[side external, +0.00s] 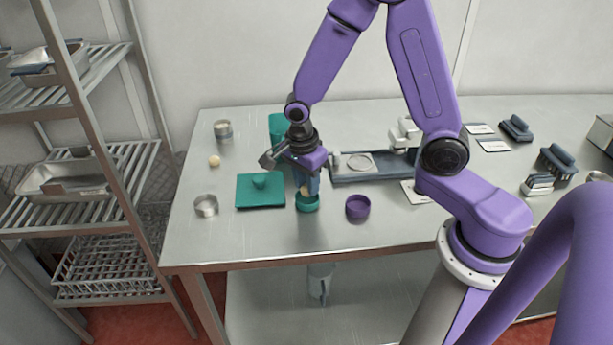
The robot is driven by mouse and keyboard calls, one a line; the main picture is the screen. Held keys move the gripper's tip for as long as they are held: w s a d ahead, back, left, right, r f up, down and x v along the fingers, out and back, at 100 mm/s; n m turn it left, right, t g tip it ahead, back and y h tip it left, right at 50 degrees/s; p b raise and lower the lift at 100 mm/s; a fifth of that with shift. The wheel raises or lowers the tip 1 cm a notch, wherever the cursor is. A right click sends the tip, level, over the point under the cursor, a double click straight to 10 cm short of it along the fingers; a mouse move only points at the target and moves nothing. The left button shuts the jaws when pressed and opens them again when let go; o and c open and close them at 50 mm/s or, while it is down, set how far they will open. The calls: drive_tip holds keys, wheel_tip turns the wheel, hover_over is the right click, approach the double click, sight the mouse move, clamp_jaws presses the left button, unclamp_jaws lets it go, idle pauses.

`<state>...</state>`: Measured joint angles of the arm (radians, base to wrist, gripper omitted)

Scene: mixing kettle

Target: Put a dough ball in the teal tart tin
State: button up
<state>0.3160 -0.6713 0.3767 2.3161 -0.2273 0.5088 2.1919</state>
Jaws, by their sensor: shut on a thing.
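The teal tart tin (307,205) stands near the front of the steel table. My gripper (305,186) points down directly above it, its fingers shut on a pale dough ball (304,191) that shows only in part. The ball is at or just above the tin's rim; I cannot tell whether it touches the tin. Another pale dough ball (214,160) lies on the table at the far left.
A teal lidded board (250,198) lies just left of the tin, and a purple tin (357,206) stands to the right. Metal tins (206,206) stand at left. A teal container (278,125) and a dark tray (375,177) are behind. The table's front strip is clear.

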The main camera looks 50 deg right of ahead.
drive_tip(key=shift+f, duration=0.4)
idle(0.4)
idle(0.7)
drive_tip(key=o, duration=1.5)
drive_tip(key=shift+r, duration=3.5)
drive_tip(key=shift+o, duration=0.5)
